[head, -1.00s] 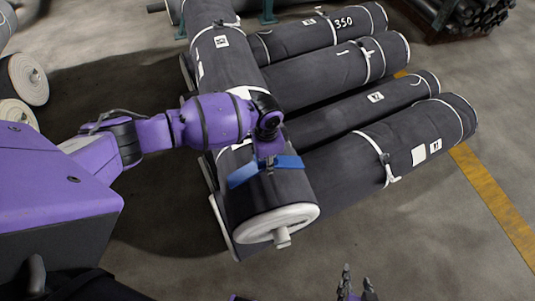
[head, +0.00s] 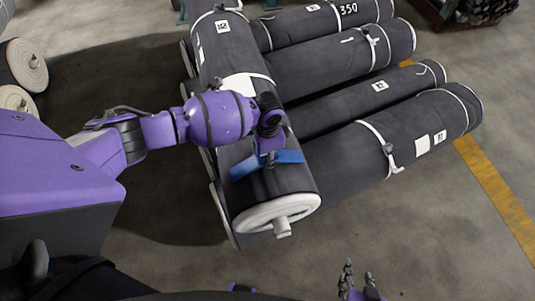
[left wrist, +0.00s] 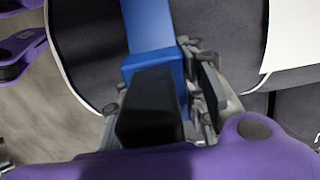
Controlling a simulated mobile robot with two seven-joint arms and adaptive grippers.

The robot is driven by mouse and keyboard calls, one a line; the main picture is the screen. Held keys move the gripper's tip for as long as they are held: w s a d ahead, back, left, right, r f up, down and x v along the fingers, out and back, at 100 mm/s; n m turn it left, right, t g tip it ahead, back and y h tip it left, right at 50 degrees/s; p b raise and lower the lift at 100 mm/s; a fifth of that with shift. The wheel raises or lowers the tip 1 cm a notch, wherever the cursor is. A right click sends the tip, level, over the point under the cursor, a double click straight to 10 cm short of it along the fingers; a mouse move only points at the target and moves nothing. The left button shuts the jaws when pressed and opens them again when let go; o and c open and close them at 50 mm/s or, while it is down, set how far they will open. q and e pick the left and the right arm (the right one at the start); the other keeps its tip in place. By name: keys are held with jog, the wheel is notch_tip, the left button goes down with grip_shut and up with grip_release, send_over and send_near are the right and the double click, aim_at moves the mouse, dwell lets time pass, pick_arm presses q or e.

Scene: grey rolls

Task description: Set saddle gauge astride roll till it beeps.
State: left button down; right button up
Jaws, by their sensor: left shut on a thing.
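The blue saddle gauge (head: 288,157) lies across the near end of the long dark grey roll (head: 232,62), its two wings sloping down either side of the roll's top. I cannot tell whether it touches the roll. My left gripper (head: 269,150) is above the gauge and shut on it. In the left wrist view the gauge's blue body (left wrist: 150,28) and black block (left wrist: 150,105) are beside the gripper's fingers (left wrist: 198,85). Any display is hidden. My right gripper (head: 360,282) is at the bottom edge, partly cut off, its fingers apart and empty.
Several dark wrapped rolls (head: 335,62) lie side by side to the right of the long roll. The floor at lower right is clear, with a yellow line (head: 494,190).

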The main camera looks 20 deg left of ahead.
pick_arm(q)
jog(key=shift+f, duration=0.55)
pick_arm(e)
jog(key=shift+s+a+f, duration=0.1)
jog(key=shift+s+f, duration=0.2)
jog(key=shift+f, duration=0.1)
pick_arm(q)
jog(key=c, duration=1)
grip_release()
notch_tip(320, 180, up, 12)
jog(key=shift+r, duration=0.1)
dwell(0.4)
